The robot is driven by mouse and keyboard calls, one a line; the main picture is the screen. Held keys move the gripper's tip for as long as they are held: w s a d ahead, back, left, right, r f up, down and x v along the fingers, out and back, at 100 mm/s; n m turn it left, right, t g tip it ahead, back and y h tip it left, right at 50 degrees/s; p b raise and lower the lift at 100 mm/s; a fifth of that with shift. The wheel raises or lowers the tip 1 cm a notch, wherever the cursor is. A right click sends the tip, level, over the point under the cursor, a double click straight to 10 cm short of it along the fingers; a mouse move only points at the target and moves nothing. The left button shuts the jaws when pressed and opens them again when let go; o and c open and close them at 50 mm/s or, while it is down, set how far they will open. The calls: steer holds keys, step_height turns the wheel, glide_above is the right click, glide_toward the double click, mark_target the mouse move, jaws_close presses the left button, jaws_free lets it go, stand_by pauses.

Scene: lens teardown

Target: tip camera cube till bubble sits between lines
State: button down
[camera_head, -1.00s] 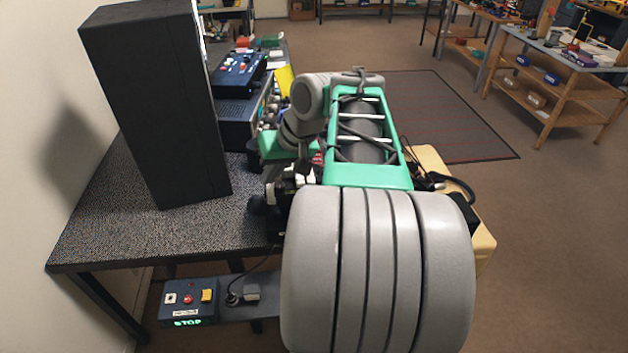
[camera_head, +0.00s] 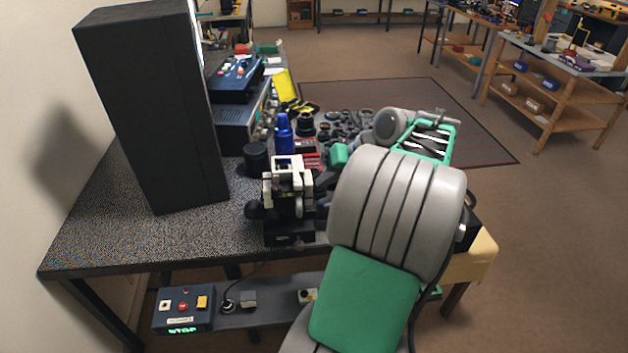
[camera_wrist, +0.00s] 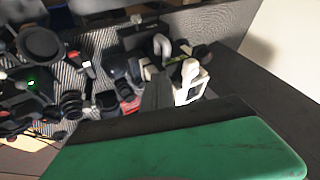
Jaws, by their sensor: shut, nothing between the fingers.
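A white and black device (camera_head: 288,185), which looks like the camera cube on its mount, stands near the front edge of the table. Its white part (camera_wrist: 189,82) shows right of centre in the wrist view. In the head view my arm covers the area right of the device, and the fingertips are hard to make out.
A tall black box (camera_head: 150,110) stands left on the speckled table (camera_head: 110,225). A blue bottle (camera_head: 283,134), a dark cylinder (camera_head: 256,158) and several lens parts (camera_head: 350,125) lie behind the device. A control box (camera_head: 184,308) sits on a lower shelf. The table's front left is bare.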

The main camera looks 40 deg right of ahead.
steer(key=a, duration=0.1)
steer(key=w, duration=0.1)
steer(key=a, duration=0.1)
steer(key=shift+w+a+r, duration=0.25)
steer(key=shift+w+a, duration=0.05)
steer(key=shift+w, duration=0.05)
steer(key=shift+a, duration=0.1)
steer(key=shift+w+a+r, duration=0.15)
steer(key=shift+w+a, duration=0.3)
steer(key=shift+a, duration=0.15)
steer(key=shift+d+p, duration=0.1)
steer(key=shift+p, duration=0.25)
